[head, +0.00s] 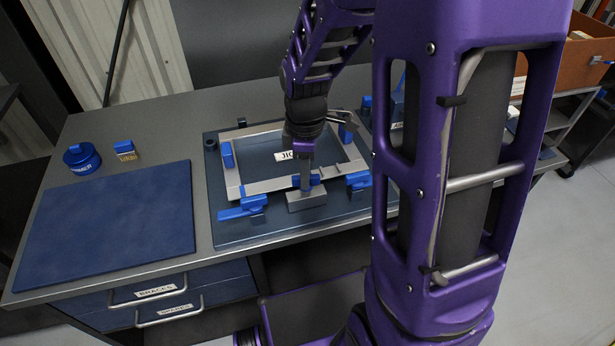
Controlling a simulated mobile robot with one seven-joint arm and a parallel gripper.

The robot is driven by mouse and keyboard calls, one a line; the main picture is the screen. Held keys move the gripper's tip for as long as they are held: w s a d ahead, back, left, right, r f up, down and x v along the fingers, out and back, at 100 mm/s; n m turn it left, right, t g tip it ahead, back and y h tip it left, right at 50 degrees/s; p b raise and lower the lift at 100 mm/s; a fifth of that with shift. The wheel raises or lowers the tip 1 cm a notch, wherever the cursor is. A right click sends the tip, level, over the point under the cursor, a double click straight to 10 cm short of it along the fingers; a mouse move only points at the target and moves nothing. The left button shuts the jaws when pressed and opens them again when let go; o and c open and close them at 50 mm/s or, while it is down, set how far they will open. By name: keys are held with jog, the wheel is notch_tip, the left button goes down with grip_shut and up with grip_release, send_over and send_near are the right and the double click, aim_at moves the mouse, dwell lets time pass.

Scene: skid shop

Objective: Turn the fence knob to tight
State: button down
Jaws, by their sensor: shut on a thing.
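My gripper (305,184) points straight down over the front rail of a jig on the bench. Its fingers are shut on a small blue piece, which I take as the fence knob (315,179). The fingers hide much of the knob, and I cannot read how it is turned or any marking on it. A grey block (307,201), probably the fence, lies just in front of and below the fingertips. The light grey frame (234,185) lies on the dark blue jig plate (290,232), with a JIG label (285,156) inside it.
A blue mat (110,222), a round blue tin (82,158) and a brass padlock-like piece (125,151) are at left.

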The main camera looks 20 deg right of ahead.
jog(key=shift+s+f+m, duration=0.1)
jog(key=shift+s+m, duration=0.2)
jog(key=shift+s, duration=0.05)
jog(key=m, duration=0.4)
jog(key=shift+d, duration=0.1)
